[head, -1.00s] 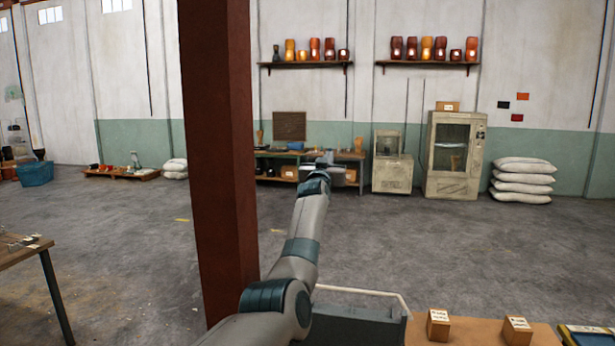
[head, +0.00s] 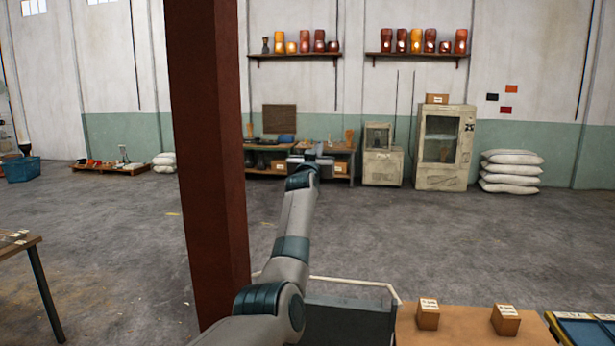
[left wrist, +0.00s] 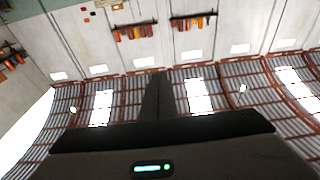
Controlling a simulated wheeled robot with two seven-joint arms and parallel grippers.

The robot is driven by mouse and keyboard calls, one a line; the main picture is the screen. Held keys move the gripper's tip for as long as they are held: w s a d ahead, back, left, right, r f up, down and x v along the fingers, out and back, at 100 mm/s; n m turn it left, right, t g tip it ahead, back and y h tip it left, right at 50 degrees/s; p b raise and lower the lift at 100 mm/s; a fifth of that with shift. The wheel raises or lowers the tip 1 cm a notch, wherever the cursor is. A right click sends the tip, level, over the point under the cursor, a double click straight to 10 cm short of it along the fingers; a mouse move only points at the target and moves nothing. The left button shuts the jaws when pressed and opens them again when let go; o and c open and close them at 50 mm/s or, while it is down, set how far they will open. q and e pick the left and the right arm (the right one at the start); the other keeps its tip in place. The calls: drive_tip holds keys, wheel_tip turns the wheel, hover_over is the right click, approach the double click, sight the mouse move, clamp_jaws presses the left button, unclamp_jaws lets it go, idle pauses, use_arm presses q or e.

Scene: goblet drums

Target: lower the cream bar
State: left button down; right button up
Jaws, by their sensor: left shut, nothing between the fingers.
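The cream bar (head: 350,281) is a thin pale rail at the bottom of the head view. It runs behind my left forearm and bends down at its right end beside a dark grey box (head: 350,322). Part of the bar is hidden by my arm. My left gripper (head: 311,156) is stretched out far beyond the bar, higher in the picture, and is shut and empty. In the left wrist view its dark fingers (left wrist: 160,95) point up towards the wall and roof, and the bar does not show. My right gripper is not in view.
A red-brown post (head: 208,160) stands just left of my left arm. Right of the grey box, a tan tabletop (head: 462,328) carries two small labelled boxes (head: 428,315). A blue tray (head: 585,330) is at the lower right. Open floor (head: 430,235) lies beyond.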

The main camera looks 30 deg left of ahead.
use_arm(q)
drive_tip(key=b+v, duration=0.7)
drive_tip(key=v, duration=0.9)
idle(0.6)
